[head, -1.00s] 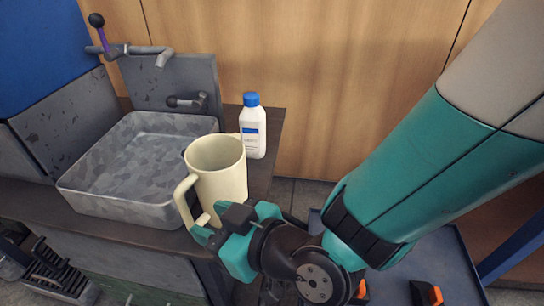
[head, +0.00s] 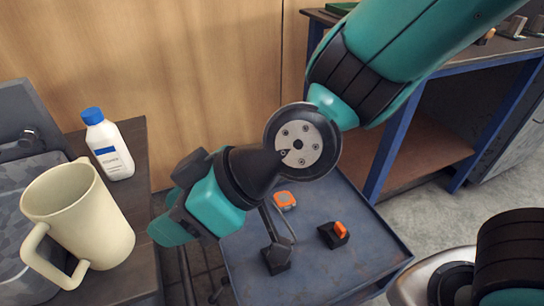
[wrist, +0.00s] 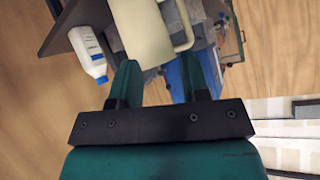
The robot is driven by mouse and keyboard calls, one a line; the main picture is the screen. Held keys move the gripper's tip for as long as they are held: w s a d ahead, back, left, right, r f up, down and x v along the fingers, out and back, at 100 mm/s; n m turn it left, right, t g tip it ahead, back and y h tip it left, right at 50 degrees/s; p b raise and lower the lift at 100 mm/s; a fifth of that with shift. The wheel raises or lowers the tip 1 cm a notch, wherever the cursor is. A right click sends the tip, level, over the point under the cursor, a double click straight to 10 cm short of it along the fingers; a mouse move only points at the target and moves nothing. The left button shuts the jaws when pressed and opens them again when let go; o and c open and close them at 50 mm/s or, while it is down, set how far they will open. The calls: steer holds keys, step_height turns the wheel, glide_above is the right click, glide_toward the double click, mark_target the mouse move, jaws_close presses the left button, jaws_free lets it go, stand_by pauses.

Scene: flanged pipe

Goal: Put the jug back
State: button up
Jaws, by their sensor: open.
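The cream jug (head: 82,218) stands upright on the dark counter beside the sink at the left of the head view, its handle toward the lower left. In the wrist view the jug (wrist: 140,32) shows at the top, beyond the fingertips, with its handle to the right. My gripper (wrist: 157,78) is open with nothing between its teal fingers. In the head view my gripper (head: 164,232) is to the right of the jug, apart from it, past the counter's right edge.
A white bottle with a blue cap (head: 108,146) stands on the counter (head: 135,255) behind the jug. The grey sink (head: 15,190) is at the far left. A blue-grey cart (head: 325,270) with orange and black items is below my arm. A blue-framed workbench (head: 440,75) stands at the right.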

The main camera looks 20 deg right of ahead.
steer(key=s+d+r+m+g+h, duration=0.1)
steer(key=d+m+h, duration=0.2)
steer(key=d, duration=0.6)
steer(key=s+d+r+m+g+h, duration=0.1)
steer(key=d+r+m+h, duration=0.1)
steer(key=d, duration=0.7)
steer(key=shift+s+d+r+m+h, duration=0.3)
steer(key=shift+s+m+h, duration=0.15)
steer(key=shift+h, duration=0.35)
